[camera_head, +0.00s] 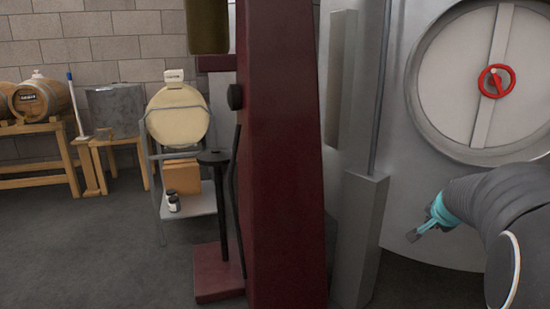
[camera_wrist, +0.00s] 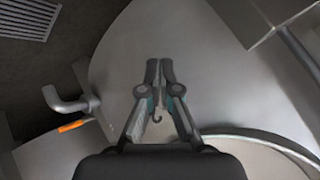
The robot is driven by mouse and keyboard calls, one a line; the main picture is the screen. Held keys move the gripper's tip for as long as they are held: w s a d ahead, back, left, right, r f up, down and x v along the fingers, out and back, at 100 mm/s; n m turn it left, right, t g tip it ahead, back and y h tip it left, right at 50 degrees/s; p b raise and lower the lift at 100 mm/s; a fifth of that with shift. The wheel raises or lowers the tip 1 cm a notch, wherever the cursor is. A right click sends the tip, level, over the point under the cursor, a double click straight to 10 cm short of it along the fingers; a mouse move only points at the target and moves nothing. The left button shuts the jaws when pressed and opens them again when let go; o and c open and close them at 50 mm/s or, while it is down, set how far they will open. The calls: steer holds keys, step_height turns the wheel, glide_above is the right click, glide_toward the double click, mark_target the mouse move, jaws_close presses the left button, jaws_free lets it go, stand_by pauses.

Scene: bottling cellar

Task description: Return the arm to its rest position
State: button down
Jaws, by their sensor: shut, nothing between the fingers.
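My gripper (camera_head: 416,234) shows at the lower right of the head view, at the end of my dark grey arm. Its teal part is near the front of a large steel tank (camera_head: 410,150). In the wrist view my gripper (camera_wrist: 159,66) has its two fingers together, with nothing between them. The pale curved tank wall (camera_wrist: 225,90) lies behind the fingers there. Whether the gripper touches the tank cannot be told.
A dark red column machine (camera_head: 285,150) stands mid-view, with a grey post (camera_head: 360,240) right of it. The tank has a round hatch with a red handwheel (camera_head: 496,81). A pipe elbow with an orange lever (camera_wrist: 72,126) is left of my fingers. Barrels (camera_head: 40,98) stand far left. Floor at left is clear.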

steer(key=s+a+n+g+y+p, duration=0.4)
steer(key=s+a+n, duration=0.6)
steer(key=s+a, duration=1.2)
steer(key=s+a+r+n+t+p, duration=0.1)
steer(key=s+a+r+n+p, duration=0.2)
steer(key=a, duration=0.4)
step_height(320, 180, up, 3)
steer(key=shift+s+a+f+n+p, duration=0.15)
steer(key=shift+s+a+n+p, duration=0.15)
steer(key=shift+s+p, duration=0.5)
